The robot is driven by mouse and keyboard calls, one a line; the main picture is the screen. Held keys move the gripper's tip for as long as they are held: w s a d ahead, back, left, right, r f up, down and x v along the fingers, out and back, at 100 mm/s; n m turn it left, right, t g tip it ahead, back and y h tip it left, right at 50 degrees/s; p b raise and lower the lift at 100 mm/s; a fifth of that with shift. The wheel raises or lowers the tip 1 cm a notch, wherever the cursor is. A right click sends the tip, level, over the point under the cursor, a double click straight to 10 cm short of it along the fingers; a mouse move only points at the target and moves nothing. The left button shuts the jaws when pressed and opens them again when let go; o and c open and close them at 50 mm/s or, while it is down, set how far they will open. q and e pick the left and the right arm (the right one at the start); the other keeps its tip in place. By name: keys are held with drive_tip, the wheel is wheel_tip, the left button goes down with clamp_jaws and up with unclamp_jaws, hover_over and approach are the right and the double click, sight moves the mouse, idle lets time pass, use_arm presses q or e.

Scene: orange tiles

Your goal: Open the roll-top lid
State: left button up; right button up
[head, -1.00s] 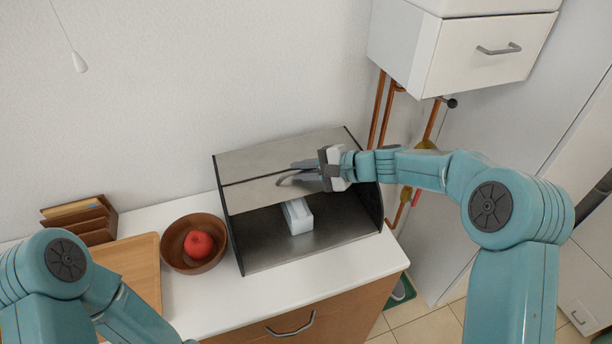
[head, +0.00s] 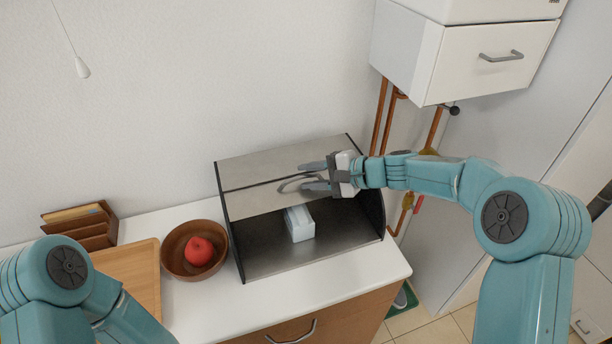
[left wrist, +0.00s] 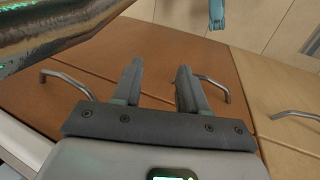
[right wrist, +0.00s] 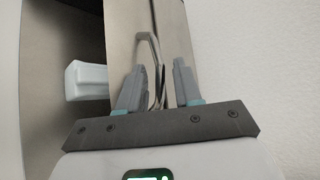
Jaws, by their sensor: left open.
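The roll-top box (head: 282,262) stands on the white counter with its grey lid (head: 262,201) partly raised, so the front is open below the lid's edge. The curved lid handle (head: 288,185) is on the lid; it also shows in the right wrist view (right wrist: 149,45). My right gripper (head: 312,176) is open at the handle, its fingers apart and the handle showing between them in the right wrist view. I cannot tell whether they touch it. My left gripper (left wrist: 158,80) is open and empty, in front of the brown cabinet fronts, outside the head view.
A white block (head: 299,224) lies inside the box. A brown bowl (head: 171,254) with a red apple (head: 198,251), a cutting board (head: 140,272) and a wooden letter rack (head: 88,226) are left of the box. A white drawer cabinet (head: 470,62) hangs at upper right.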

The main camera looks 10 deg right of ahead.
drive_tip(key=b+v, duration=0.2)
drive_tip(key=v, duration=1.3)
drive_tip(key=shift+b, duration=0.3)
drive_tip(key=shift+r, duration=0.1)
drive_tip(key=shift+a, duration=0.1)
